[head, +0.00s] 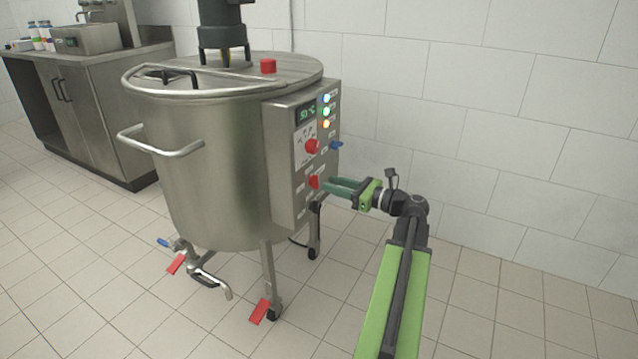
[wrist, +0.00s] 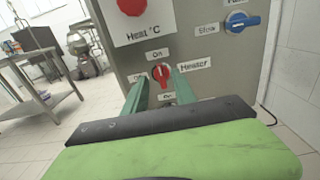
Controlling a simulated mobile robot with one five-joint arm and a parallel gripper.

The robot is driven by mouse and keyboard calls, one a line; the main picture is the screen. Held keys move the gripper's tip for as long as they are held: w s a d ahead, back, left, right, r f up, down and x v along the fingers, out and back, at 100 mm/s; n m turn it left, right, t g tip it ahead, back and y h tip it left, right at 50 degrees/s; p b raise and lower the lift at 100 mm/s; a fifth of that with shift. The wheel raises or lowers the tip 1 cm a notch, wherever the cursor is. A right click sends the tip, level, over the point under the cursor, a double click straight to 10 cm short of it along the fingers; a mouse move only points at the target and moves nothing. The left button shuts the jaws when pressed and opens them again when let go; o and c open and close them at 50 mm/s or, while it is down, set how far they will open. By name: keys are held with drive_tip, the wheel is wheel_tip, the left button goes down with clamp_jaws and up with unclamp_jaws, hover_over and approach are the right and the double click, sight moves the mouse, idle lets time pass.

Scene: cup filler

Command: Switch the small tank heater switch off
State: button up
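The steel tank (head: 215,150) stands on legs with a grey control box (head: 290,150) on its right side. The small red heater switch (head: 314,182) is low on the box's front. In the wrist view the red switch (wrist: 161,75) sits beside a "Heater" label (wrist: 194,65), with "On" above it and a partly hidden label below. Its handle looks roughly upright. My gripper (head: 332,184) is at the switch, with its green fingers on either side of it. In the wrist view the fingers (wrist: 160,85) are apart; whether they touch the switch is unclear.
A larger red knob (head: 312,146) and a blue switch (head: 337,145) are above on the box; the blue one (wrist: 228,24) is labelled in the wrist view. A display and lit lamps (head: 326,111) are higher. A steel counter (head: 90,100) stands at left. Floor is clear at right.

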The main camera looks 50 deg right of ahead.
sight(315, 182)
drive_tip(key=x, duration=0.4)
drive_tip(key=shift+w, duration=0.2)
